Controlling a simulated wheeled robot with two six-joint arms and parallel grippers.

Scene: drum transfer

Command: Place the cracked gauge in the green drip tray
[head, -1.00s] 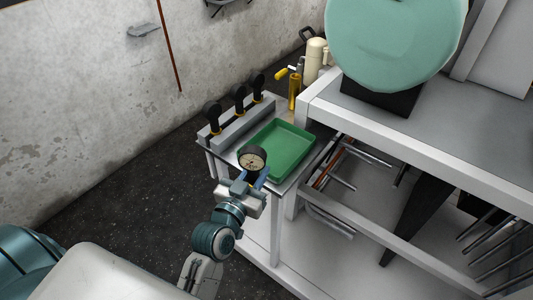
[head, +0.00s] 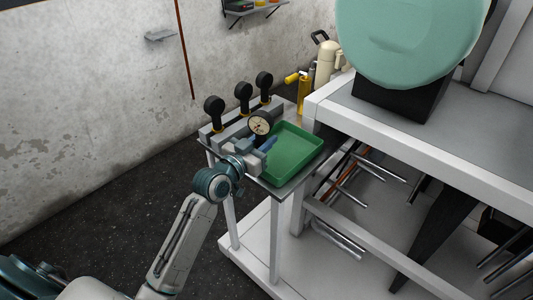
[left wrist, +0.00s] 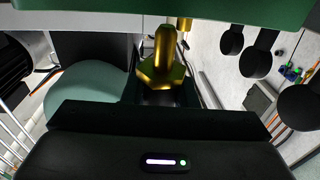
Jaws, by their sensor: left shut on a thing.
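The gauge (head: 260,122) has a round cream dial with dark marks and a black rim; I cannot make out a crack. My left gripper (head: 264,143) is shut on it and holds it raised, dial up, by the far left side of the green drip tray (head: 312,138). In the left wrist view the gauge's brass hex fitting (left wrist: 160,68) shows between the dark jaws. The green tray (left wrist: 200,12) fills the top of that view. The tray's visible floor is empty. My right gripper is not in view.
A rack with several black gauges (head: 243,91) stands along the stand's left side, close to the held gauge. A yellow cylinder (head: 304,95) and a cream canister (head: 325,62) stand behind the tray. A white workbench (head: 370,125) borders the right.

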